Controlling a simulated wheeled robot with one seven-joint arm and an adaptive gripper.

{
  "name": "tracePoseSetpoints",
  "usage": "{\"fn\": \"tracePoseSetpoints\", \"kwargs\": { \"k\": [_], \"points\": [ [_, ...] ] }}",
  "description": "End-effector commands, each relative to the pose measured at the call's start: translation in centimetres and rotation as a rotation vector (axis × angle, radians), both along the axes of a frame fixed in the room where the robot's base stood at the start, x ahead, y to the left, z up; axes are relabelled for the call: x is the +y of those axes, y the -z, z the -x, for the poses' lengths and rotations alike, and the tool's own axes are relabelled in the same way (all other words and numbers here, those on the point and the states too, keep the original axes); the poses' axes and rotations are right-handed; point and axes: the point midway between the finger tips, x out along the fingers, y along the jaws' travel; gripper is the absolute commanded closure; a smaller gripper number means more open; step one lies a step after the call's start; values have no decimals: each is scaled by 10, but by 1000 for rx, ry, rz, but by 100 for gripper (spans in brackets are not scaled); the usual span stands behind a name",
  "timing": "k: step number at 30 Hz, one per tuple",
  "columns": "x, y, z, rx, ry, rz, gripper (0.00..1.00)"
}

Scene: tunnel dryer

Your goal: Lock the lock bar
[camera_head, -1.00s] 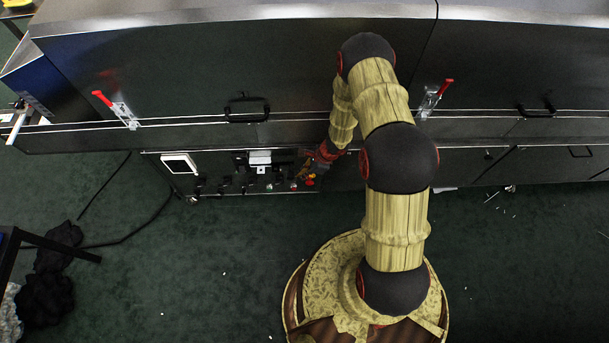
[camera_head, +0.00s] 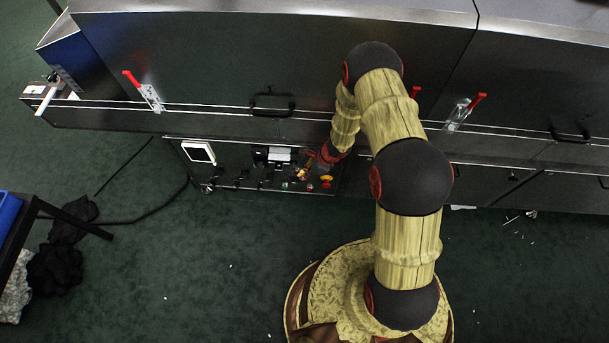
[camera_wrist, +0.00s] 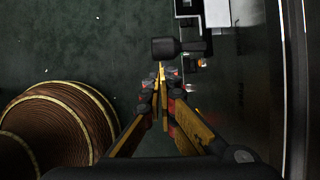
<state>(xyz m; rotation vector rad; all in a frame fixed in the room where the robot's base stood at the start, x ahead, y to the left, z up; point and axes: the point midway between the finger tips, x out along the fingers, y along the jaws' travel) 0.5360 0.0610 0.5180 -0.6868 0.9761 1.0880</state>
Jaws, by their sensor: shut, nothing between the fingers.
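My gripper (camera_head: 304,173) is low in front of the dryer's control panel, just right of a white box with black parts (camera_head: 279,155). In the wrist view the fingers of my gripper (camera_wrist: 161,74) are closed together with nothing between them. Just beyond the fingertips is a black T-shaped handle (camera_wrist: 180,47), apart from or barely touching them; I cannot tell which. It may be the lock bar, but no label shows. White parts (camera_wrist: 216,12) lie above it. Red-handled clamps (camera_head: 144,91) (camera_head: 466,110) sit along the dryer front.
The panel carries a white-framed screen (camera_head: 198,152) and yellow and red buttons (camera_head: 326,181) close to my gripper. Black door handles (camera_head: 272,105) stick out above. The green floor (camera_head: 190,270) in front is mostly clear. A cable and dark cloth (camera_head: 58,265) lie at left.

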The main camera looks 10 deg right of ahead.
Motion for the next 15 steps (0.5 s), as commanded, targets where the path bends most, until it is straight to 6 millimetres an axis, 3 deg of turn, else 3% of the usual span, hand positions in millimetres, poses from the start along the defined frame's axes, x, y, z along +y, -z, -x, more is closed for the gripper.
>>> {"fn": "tracePoseSetpoints", "kwargs": {
  "k": [8,9,15],
  "points": [
    [-29,9,3,0,-2,1,100],
    [-32,-7,3,-2,-5,1,100],
    [-49,-49,9,-2,-5,1,100]
  ]
}}
